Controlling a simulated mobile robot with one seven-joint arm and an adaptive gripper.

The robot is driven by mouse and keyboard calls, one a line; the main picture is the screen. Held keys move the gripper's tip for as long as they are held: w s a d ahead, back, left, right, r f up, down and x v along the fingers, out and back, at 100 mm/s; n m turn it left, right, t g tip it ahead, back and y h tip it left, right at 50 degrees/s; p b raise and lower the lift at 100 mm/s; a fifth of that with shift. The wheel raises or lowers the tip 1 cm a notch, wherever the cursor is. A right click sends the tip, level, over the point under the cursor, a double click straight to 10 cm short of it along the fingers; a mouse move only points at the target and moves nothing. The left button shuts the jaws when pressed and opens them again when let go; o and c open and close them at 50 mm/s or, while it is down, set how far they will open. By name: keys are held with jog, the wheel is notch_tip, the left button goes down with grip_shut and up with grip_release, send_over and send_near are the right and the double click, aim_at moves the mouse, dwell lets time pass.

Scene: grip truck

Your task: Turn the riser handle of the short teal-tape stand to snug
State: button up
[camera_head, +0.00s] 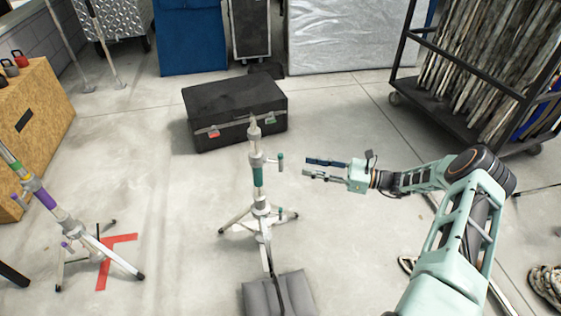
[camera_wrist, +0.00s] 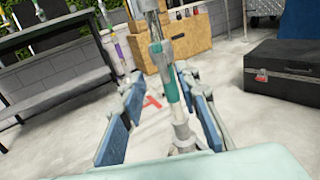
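The short teal-tape stand (camera_head: 259,178) stands upright on tripod legs in the middle of the head view. A band of teal tape wraps its column. Its riser handle (camera_head: 280,161), a small upright teal grip, sticks out on the right of the upper collar. My gripper (camera_head: 306,167) is to the right of the handle, pointing left, with its fingers apart and empty. A small gap shows between fingertips and handle. In the wrist view the stand's column (camera_wrist: 172,88) appears between the open blue-padded fingers (camera_wrist: 160,88); the handle is hard to make out there.
A grey sandbag (camera_head: 278,294) lies at the stand's near leg. A black case (camera_head: 235,112) is behind it. Another stand with purple and green tape (camera_head: 45,198) is at left, by red floor tape (camera_head: 118,248). A loaded cart (camera_head: 480,88) stands at back right.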

aim_at(280, 161)
jog(key=b+x, duration=0.1)
jog(key=x, duration=0.9)
jog(key=shift+a+b, duration=0.35)
jog(key=shift+b, duration=0.05)
jog(key=shift+c, duration=0.7)
grip_shut()
